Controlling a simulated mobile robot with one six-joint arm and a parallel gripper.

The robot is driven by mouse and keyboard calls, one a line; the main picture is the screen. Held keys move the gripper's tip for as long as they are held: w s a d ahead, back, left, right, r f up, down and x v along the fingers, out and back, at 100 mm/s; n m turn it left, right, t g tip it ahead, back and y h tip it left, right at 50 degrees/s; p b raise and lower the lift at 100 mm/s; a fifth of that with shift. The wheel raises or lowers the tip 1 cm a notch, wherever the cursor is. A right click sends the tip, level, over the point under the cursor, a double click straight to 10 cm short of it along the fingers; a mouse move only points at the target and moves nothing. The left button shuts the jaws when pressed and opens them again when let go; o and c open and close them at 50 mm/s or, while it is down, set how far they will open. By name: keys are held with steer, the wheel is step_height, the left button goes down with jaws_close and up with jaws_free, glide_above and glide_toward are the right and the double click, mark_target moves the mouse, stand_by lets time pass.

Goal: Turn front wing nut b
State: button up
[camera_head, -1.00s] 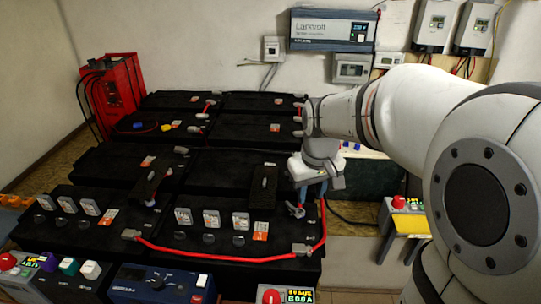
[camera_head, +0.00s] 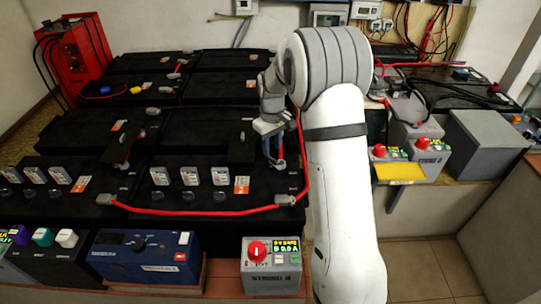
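Black batteries (camera_head: 205,130) stand in rows on the left and middle. A red cable (camera_head: 195,212) runs along the front row between a grey terminal piece (camera_head: 104,199) on the left and another (camera_head: 285,200) on the right. No part is legibly marked as wing nut b, and I cannot tell which one it is. My gripper (camera_head: 274,160) points down over the right end of the front batteries, behind the right grey piece. Its fingers are small and partly merge with the red cable behind. I cannot tell whether they are open or touch anything.
A red-knobbed box, STRING A (camera_head: 270,270), and a blue tester (camera_head: 142,258) stand before the batteries. More red-knobbed boxes (camera_head: 428,155) and a grey box (camera_head: 487,142) are at right. A red charger (camera_head: 75,50) is at back left. Floor shows at lower right.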

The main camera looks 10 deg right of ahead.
mark_target(272, 158)
step_height(272, 158, down, 4)
steer(key=shift+f, duration=0.1)
steer(key=shift+c, duration=0.4)
jaws_close()
